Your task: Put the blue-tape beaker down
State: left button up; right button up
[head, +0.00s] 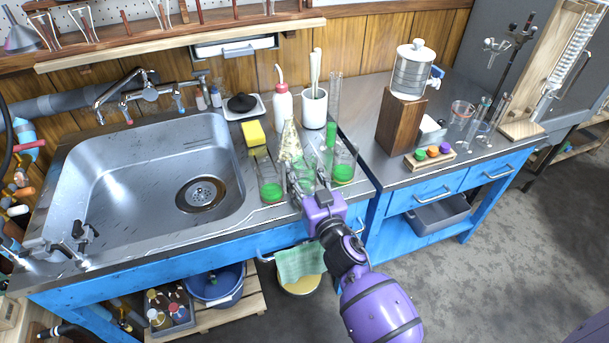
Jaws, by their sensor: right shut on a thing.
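My purple right gripper (308,186) reaches in from the lower right to the counter strip at the right of the sink. It is shut on a clear glass beaker (306,174) with a greenish tint, which is partly hidden by the fingers. I cannot make out blue tape on it, nor whether its base touches the counter. A beaker with green liquid (270,187) stands just left of it. Another beaker with green liquid (343,168) stands to its right. My left gripper is not in view.
A tall cylinder (333,105) with green liquid, a white wash bottle (282,108), a white pot (314,107) and a yellow sponge (253,133) crowd the strip behind. The steel sink (130,180) lies left. A wooden block (401,122) bears a dispenser (413,70) at right.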

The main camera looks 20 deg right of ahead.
jog(key=shift+f, duration=0.15)
jog(key=o, duration=0.9)
jog(key=shift+o, duration=0.2)
